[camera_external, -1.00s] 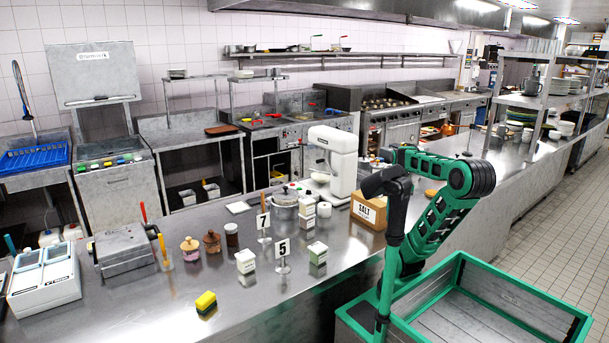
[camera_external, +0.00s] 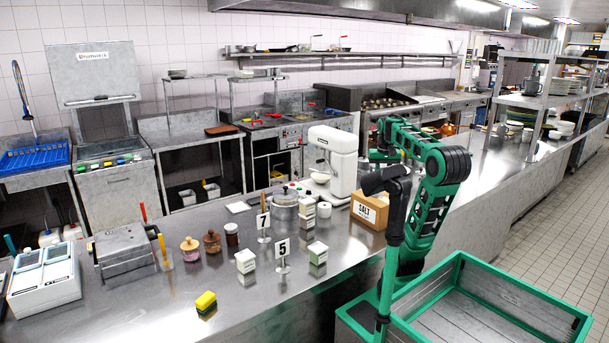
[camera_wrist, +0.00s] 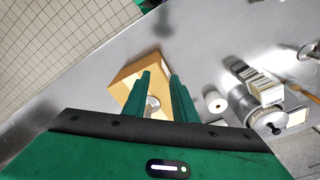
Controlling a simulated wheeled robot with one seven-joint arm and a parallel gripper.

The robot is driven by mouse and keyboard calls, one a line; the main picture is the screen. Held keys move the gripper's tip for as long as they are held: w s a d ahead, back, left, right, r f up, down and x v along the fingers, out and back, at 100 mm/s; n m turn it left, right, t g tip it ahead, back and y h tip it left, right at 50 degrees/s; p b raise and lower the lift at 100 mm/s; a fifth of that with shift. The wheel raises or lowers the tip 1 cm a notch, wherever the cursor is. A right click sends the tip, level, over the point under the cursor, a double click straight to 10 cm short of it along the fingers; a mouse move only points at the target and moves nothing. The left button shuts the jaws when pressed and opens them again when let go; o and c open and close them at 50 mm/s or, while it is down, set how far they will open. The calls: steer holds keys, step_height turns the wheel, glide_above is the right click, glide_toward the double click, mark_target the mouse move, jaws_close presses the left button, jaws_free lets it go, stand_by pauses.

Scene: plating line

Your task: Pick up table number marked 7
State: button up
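The table number marked 7 (camera_external: 263,222) is a small white card on a thin stand, upright on the steel counter in the external view. A similar card marked 5 (camera_external: 283,249) stands nearer the camera, to its right. My gripper (camera_wrist: 160,78) is open in the wrist view, its two green fingers apart, with nothing clearly held between them. It hangs above the counter by the cardboard salt box, well to the right of the 7. In the external view my arm hides the fingers. I cannot make out the 7 in the wrist view.
The salt box (camera_external: 369,210) is below my fingers, and the white mixer (camera_external: 334,160) stands behind. A metal pot (camera_external: 284,207) and stacked small boxes (camera_external: 306,214) are just right of the 7. Jars (camera_external: 212,241) stand left; a sponge (camera_external: 206,301) lies in front.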

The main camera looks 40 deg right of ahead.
mark_target(264, 227)
steer(key=w+a+f+m+t, duration=0.1)
steer(key=w+a, duration=0.1)
steer(key=w, duration=0.5)
steer(key=w+a+f+m+t, duration=0.1)
steer(key=w+a+f, duration=0.15)
steer(key=w, duration=0.45)
steer(key=w+a+m+y, duration=0.1)
steer(key=w+a+y, duration=0.1)
steer(key=w+a, duration=0.2)
steer(key=w+a+m+y, duration=0.2)
steer(key=w+a+y, duration=0.1)
steer(key=a, duration=0.5)
steer(key=w+a+f+m+y, duration=0.1)
steer(key=w+a+y, duration=0.1)
steer(key=w+a, duration=0.3)
steer(key=shift+w+a+m+y, duration=0.2)
steer(key=shift+a+m+y, duration=0.15)
steer(key=shift+a, duration=0.6)
steer(key=a+r+m+g+y, duration=0.2)
steer(key=a+r+m+y, duration=0.4)
steer(key=a, duration=0.5)
step_height(264, 227, down, 12)
steer(key=n, duration=0.2)
steer(key=shift+m, duration=0.25)
steer(key=x, duration=0.7)
steer(key=s+x, duration=0.1)
steer(key=x, duration=0.2)
steer(key=shift+a+f, duration=0.1)
steer(key=shift+a, duration=0.3)
